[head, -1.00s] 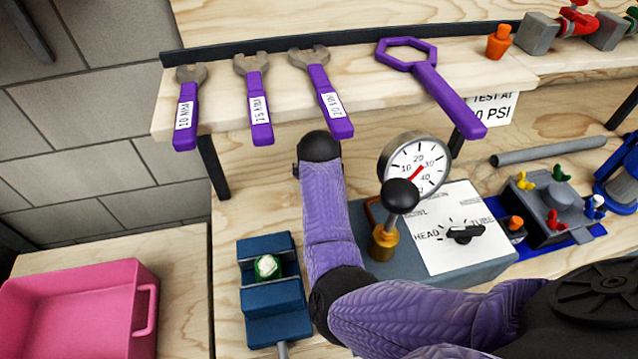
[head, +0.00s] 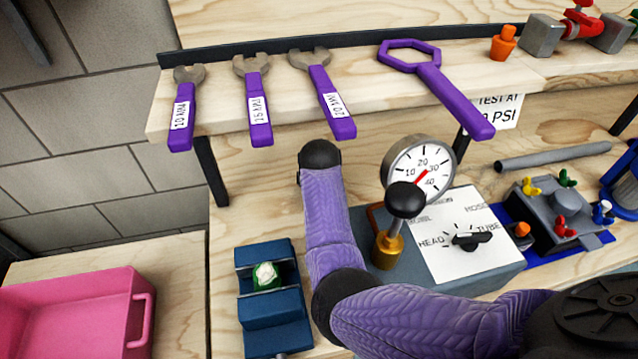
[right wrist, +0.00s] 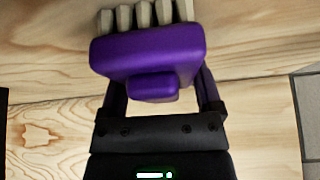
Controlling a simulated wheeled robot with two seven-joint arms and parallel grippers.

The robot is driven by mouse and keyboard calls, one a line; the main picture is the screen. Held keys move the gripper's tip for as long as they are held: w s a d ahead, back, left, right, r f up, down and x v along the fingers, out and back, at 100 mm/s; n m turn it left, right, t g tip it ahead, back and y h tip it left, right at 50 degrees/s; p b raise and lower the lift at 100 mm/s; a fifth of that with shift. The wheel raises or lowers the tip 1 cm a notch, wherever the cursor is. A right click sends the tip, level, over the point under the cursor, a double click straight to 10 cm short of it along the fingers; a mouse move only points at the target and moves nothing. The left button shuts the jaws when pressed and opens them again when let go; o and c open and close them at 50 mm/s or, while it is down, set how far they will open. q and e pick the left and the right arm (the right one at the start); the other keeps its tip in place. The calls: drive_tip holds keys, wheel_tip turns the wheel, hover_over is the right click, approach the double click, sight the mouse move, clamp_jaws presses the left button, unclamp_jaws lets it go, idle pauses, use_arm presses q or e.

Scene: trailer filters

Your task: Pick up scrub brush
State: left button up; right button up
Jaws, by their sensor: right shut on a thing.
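The scrub brush (right wrist: 148,52) shows in the right wrist view as a purple block with several thick cream bristles at its far edge. My right gripper (right wrist: 158,82) is shut on it, with a dark finger on each side of the block. Pale wood lies behind the brush; I cannot tell whether the brush touches it. In the head view my right arm reaches in from the lower right, but its gripper and the brush cannot be made out there. My left gripper is in neither view.
A blue vise (head: 272,333) with a green and white piece stands left of my arm. A pressure gauge (head: 420,168) and dial box (head: 492,278) stand to its right. Purple-handled wrenches (head: 261,122) lie on the shelf above. A pink bin (head: 70,315) is lower left.

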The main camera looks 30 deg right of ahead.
drive_tip(key=shift+r, duration=0.4)
drive_tip(key=r+p, duration=0.1)
drive_tip(key=a+r+p, duration=0.1)
drive_tip(key=r, duration=0.1)
drive_tip(key=shift+w, duration=0.15)
drive_tip(key=a, duration=0.2)
drive_tip(key=w+a, duration=0.1)
drive_tip(key=a, duration=0.2)
drive_tip(key=w+a, duration=0.1)
drive_tip(key=a, duration=0.2)
drive_tip(key=shift+f+b, duration=0.2)
drive_tip(key=shift+b, duration=0.2)
drive_tip(key=a, duration=0.2)
drive_tip(key=w+a+b, duration=0.1)
drive_tip(key=a, duration=0.2)
drive_tip(key=w+a+b, duration=0.1)
drive_tip(key=a, duration=0.1)
drive_tip(key=shift+a, duration=0.15)
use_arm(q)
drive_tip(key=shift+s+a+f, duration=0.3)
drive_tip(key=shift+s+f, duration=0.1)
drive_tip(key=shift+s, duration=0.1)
use_arm(e)
drive_tip(key=shift+w+a, duration=0.15)
drive_tip(key=shift+a, duration=0.45)
